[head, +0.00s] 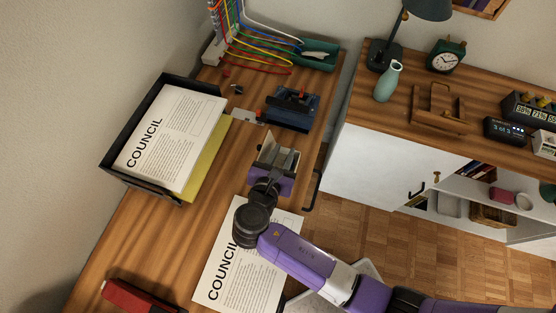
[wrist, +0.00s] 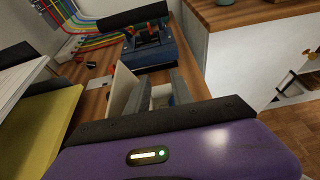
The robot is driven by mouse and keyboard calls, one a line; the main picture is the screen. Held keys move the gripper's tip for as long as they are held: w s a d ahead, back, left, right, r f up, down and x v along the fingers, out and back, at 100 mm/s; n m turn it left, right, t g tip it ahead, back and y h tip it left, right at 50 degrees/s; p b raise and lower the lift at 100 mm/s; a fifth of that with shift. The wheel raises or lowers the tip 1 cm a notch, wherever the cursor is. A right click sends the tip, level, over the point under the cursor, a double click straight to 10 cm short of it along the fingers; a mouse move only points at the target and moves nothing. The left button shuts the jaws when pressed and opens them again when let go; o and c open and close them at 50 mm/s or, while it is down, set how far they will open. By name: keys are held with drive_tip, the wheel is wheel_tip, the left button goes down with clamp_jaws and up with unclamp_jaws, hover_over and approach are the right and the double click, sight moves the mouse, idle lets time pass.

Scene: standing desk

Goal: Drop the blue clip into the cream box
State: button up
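The cream box (head: 285,156) stands open on the desk, just beyond my gripper (head: 270,180).
A blue device with a black bar (head: 292,108) stands behind the box. A black tray (head: 111,160) with papers is on the left. A paper sheet (head: 216,283) lies under my arm. Coloured cables (head: 262,55) and a green tray (head: 318,56) are at the back.

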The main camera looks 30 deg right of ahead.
drive_tip(key=v, duration=0.7)
drive_tip(key=shift+s+a+r, duration=0.2)
drive_tip(key=shift+s+a, duration=0.05)
idle(0.3)
